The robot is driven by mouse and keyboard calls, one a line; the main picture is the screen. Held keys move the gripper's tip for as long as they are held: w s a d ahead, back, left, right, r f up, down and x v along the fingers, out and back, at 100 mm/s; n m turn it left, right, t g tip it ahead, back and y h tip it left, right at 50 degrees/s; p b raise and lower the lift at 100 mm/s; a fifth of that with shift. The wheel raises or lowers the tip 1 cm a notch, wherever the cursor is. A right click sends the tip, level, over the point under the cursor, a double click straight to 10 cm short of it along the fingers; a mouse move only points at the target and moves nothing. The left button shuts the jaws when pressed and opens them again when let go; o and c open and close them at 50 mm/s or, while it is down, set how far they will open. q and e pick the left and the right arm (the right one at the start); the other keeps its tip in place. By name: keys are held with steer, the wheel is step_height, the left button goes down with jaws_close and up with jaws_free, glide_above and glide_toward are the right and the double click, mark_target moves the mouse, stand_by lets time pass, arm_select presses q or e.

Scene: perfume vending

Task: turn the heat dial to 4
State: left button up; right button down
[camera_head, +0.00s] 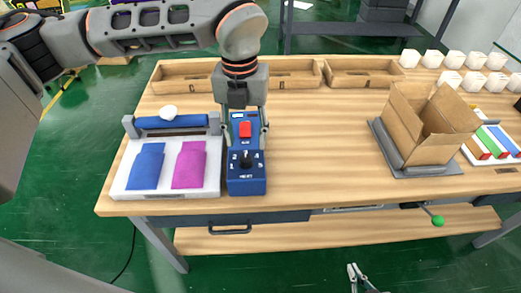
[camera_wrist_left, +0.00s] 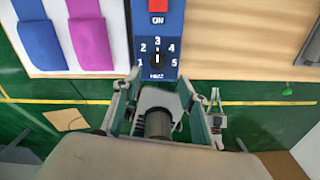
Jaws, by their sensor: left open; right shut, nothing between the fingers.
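The heat dial (camera_head: 246,160) is a black knob on the front of a blue control box (camera_head: 238,187). In the left wrist view the dial (camera_wrist_left: 157,58) has numbers 1 to 5 around it, and its white mark points up at 3. My left gripper (camera_head: 246,132) is open and points down over the box, its fingers to either side of the red switch, behind the dial in the head view. In the left wrist view the open fingers (camera_wrist_left: 160,92) show below the dial, with nothing between them. My right gripper (camera_head: 357,270) is shut and empty, low in front of the table.
A white press with blue and magenta pouches (camera_head: 188,165) stands directly left of the box. A red switch (camera_head: 245,129) sits behind the dial. An open carton (camera_head: 435,125) is on a grey plate at right. The table's middle is clear.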

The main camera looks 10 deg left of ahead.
mark_target(246, 158)
arm_select(q)
steer(key=shift+w+a, duration=0.25)
steer(key=shift+a, duration=0.05)
steer(key=shift+f, duration=3.75)
steer(key=c, duration=1.1)
